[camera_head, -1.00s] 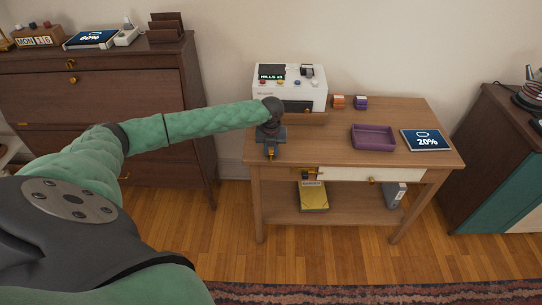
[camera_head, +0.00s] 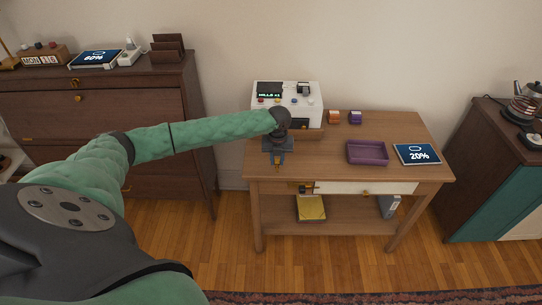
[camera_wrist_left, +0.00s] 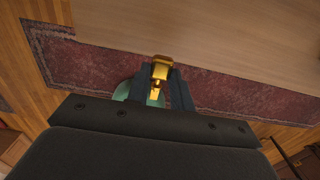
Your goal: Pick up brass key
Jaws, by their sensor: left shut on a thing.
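The brass key (camera_wrist_left: 159,70) shows as a gold piece between the two dark fingers in the left wrist view. My left gripper (camera_head: 278,160) is shut on it, and a small gold tip shows below the fingers in the head view. The gripper is over the left front part of the wooden table (camera_head: 330,153), pointing down. Much of the key is hidden by the fingers. My right gripper is in neither view.
A white device (camera_head: 288,98) with a screen stands behind the gripper. A purple tray (camera_head: 367,153) and a tablet reading 20% (camera_head: 417,154) lie to the right. A yellow book (camera_head: 311,208) is on the lower shelf. A dark cabinet (camera_head: 130,100) stands left.

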